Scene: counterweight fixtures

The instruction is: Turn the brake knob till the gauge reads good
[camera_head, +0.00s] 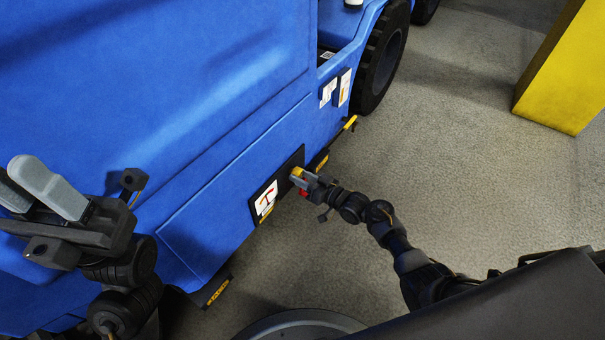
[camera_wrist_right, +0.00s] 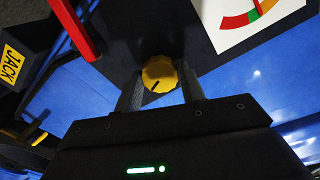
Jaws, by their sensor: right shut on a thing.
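The yellow brake knob (camera_wrist_right: 159,72) sits on a dark panel (camera_head: 292,163) low on the blue machine's side. A dark mark shows near its lower edge. My right gripper (camera_wrist_right: 160,92) is shut on it, one finger on each side; in the head view the right gripper (camera_head: 304,178) reaches the panel. The gauge (camera_head: 266,198) is a white plate beside the knob. The wrist view cuts off its top; the gauge (camera_wrist_right: 250,16) shows a red arc with a green segment there, and the needle's exact reading is unclear. My left gripper (camera_head: 42,190) is empty, fingers apart.
The blue machine (camera_head: 200,100) fills the left, with a black wheel (camera_head: 383,60) at the back. A red bar (camera_wrist_right: 75,30) and a JACK label (camera_wrist_right: 12,63) are near the knob. A yellow block (camera_head: 560,75) stands at the right. The grey floor between is clear.

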